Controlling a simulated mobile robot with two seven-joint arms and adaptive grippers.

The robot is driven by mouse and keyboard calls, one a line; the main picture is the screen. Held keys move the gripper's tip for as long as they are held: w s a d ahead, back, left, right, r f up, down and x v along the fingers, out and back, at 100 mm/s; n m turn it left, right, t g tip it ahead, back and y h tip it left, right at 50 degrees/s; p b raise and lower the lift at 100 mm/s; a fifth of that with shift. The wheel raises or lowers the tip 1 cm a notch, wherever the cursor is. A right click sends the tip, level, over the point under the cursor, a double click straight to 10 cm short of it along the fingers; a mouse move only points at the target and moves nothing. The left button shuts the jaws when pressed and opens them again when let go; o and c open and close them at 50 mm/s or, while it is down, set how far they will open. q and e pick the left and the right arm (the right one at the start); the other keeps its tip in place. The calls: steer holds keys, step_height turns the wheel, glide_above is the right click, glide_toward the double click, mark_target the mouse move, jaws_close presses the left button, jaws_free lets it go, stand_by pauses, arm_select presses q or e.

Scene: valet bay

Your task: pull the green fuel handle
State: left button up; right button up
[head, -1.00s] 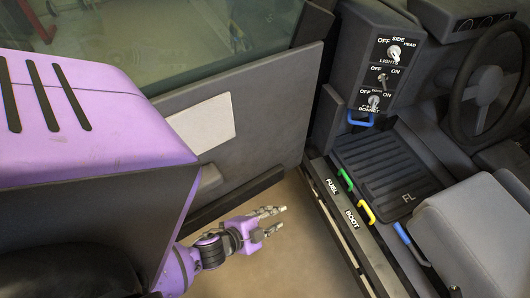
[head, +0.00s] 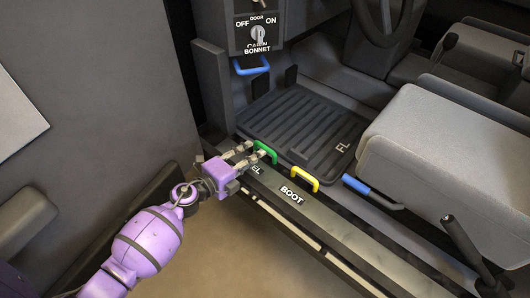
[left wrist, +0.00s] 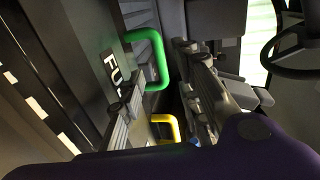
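The green fuel handle (head: 265,152) is a small loop on the dark sill, by the partly covered FUEL label (head: 256,170). My left gripper (head: 251,155) is at the handle's left side, its fingers pointing at it. In the left wrist view, the green handle (left wrist: 162,62) shows between the two spread fingers of my left gripper (left wrist: 158,70). The fingers are open and not closed on it; whether either touches it I cannot tell. My right gripper is not in view.
A yellow handle (head: 306,178) by the BOOT label (head: 292,195) sits close to the right on the same sill. A blue bonnet handle (head: 250,66) is above, and a blue lever (head: 356,185) is by the seat (head: 440,150). The open door (head: 90,100) stands at left.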

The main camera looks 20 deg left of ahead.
mark_target(265, 147)
arm_select(q)
steer(key=b+x, duration=0.1)
steer(key=x, duration=0.4)
steer(key=shift+w+d+f+b, duration=0.1)
steer(key=shift+w+b, duration=0.1)
steer(key=shift+b, duration=0.2)
steer(key=shift+w+d+f, duration=0.1)
steer(key=shift+w+d, duration=0.15)
steer(key=shift+w, duration=0.35)
jaws_close()
